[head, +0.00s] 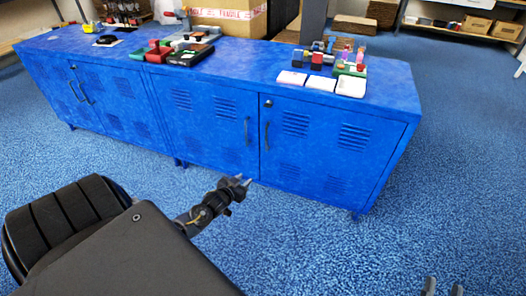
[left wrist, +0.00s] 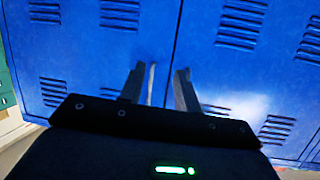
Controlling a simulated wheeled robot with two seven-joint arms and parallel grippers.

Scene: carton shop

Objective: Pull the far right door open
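The far right door (head: 327,153) of the blue cabinet is shut, with a dark vertical handle (head: 267,136) near its left edge. The neighbouring door (head: 208,130) is also shut, its handle (head: 247,131) close to the same seam. My left gripper (head: 241,181) is in front of the cabinet near the lower part of this seam. In the left wrist view its fingers (left wrist: 159,88) are apart, with a thin pale upright strip between them; I cannot tell whether that is a handle. My right gripper (head: 443,288) shows only its two separated fingertips at the bottom right.
The cabinet top (head: 240,75) carries white boxes (head: 321,83), small coloured items and trays (head: 180,52). A large carton (head: 228,20) stands behind, and a shelf (head: 465,33) is at the back right. The blue carpet (head: 300,240) before the far right door is clear.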

